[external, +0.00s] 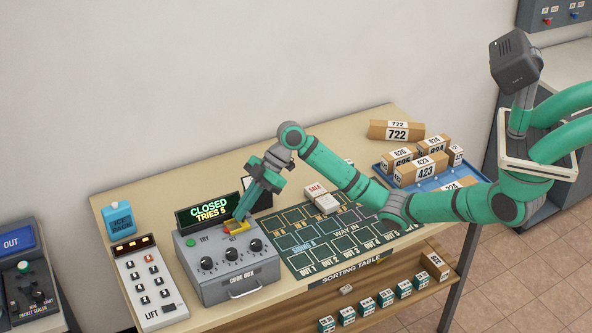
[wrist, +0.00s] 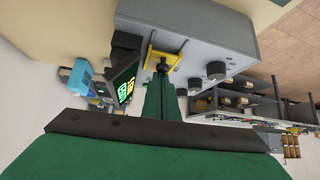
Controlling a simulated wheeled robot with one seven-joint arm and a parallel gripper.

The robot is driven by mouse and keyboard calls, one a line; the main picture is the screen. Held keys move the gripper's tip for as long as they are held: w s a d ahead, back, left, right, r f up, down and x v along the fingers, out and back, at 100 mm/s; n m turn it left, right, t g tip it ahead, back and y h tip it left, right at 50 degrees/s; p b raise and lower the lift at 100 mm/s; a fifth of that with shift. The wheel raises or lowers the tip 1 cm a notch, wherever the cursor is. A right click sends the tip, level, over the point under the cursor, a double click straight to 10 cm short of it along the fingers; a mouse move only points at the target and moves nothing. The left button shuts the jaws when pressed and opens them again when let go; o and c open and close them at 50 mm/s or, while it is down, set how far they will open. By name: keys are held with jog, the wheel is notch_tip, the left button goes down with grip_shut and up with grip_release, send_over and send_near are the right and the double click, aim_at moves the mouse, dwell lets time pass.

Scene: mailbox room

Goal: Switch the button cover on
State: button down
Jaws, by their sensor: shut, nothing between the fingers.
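The grey code box (external: 228,268) stands on the table, with a green TRY button (external: 190,243) on its left and several dark knobs along its front. A yellow button cover (external: 237,227) sits on its top by the SET label. My gripper (external: 243,214) is shut and points down, its tip right at the cover. In the wrist view, the shut fingers (wrist: 164,68) reach to the yellow cover (wrist: 151,57), which shows as a bracket around the tip. I cannot tell whether they touch. The button under the cover is hidden.
A display (external: 210,211) reading CLOSED, TRIES 5 stands behind the code box. A green sorting mat (external: 318,266) lies to the right, with boxes on a blue tray (external: 398,190) beyond.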

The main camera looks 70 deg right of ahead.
jog(key=shift+s+d+f, duration=0.1)
jog(key=shift+s+d, duration=0.9)
jog(key=a, duration=0.1)
jog(key=w+a+r, duration=0.1)
jog(key=w+a, duration=0.1)
jog(key=shift+w+a+r, duration=0.2)
jog(key=shift+a+r, duration=0.05)
jog(key=shift+a, duration=0.1)
jog(key=v, duration=1)
jog(key=shift+d, duration=0.15)
jog(key=shift+f, duration=0.1)
